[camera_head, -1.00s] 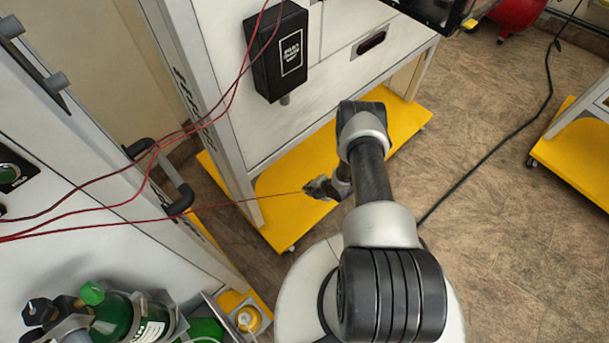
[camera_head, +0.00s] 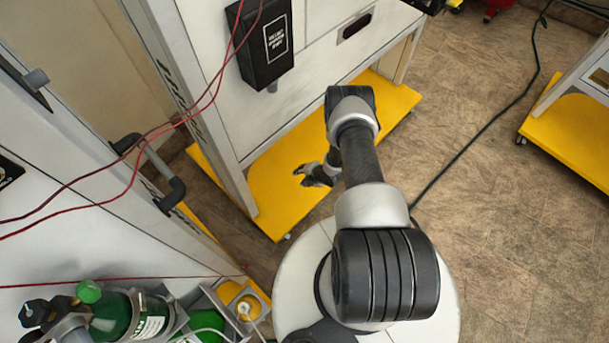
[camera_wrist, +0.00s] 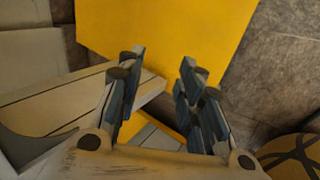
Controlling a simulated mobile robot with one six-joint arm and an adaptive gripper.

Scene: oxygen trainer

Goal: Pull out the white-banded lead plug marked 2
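My gripper (camera_head: 304,174) is open over the yellow base of the white cabinet. In the wrist view the two fingers (camera_wrist: 160,72) stand apart with nothing between them. A thin red lead (camera_head: 150,279) runs from the left edge and ends in the air at the lower middle, left of and apart from my gripper. A small dark red tip (camera_head: 245,267) shows at its end; I cannot make out a white band or a number on it. No plug shows in the wrist view.
Two more red leads (camera_head: 128,180) run from the black box (camera_head: 265,45) area to the left. A white panel with a black handle (camera_head: 150,170) stands at left. Green cylinders (camera_head: 112,312) are at lower left. Tiled floor (camera_head: 450,240) at right is open, crossed by a black cable (camera_head: 480,130).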

